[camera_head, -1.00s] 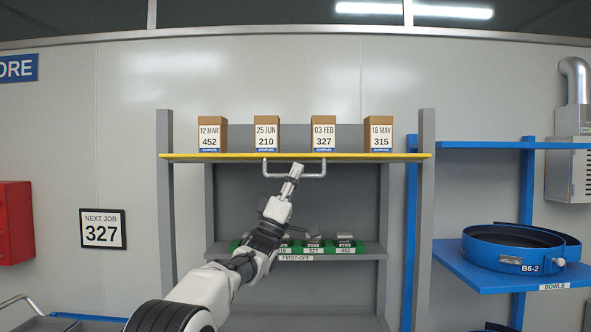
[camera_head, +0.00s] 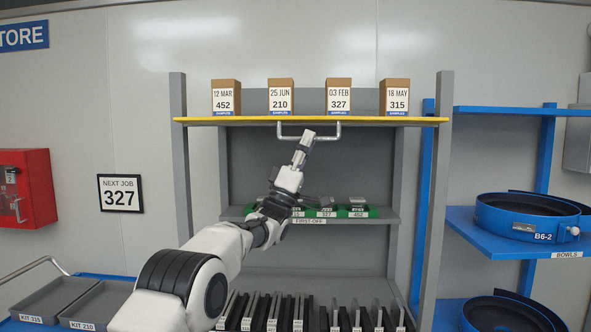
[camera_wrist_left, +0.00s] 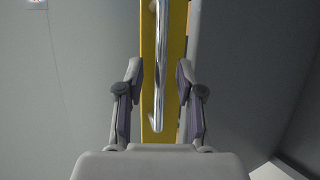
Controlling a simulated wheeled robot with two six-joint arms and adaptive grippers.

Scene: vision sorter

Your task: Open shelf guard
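The shelf guard shows as a yellow strip (camera_head: 250,120) running across the front of the grey rack at the upper shelf. A silver bar handle (camera_head: 329,138) hangs from its middle. My left gripper (camera_head: 306,138) is at the middle of this handle. In the left wrist view the gripper (camera_wrist_left: 159,85) is open, with one finger on each side of the handle (camera_wrist_left: 159,50) and gaps between fingers and bar. The yellow strip (camera_wrist_left: 149,120) lies behind the bar. My right gripper is not in view.
Several labelled sample boxes (camera_head: 226,97) stand above the yellow strip. A lower shelf (camera_head: 352,218) holds a green first-off holder (camera_head: 357,211). Blue shelves with bowls (camera_head: 525,216) are at the right. Grey kit trays (camera_head: 55,300) are at lower left, a red box (camera_head: 27,188) on the wall.

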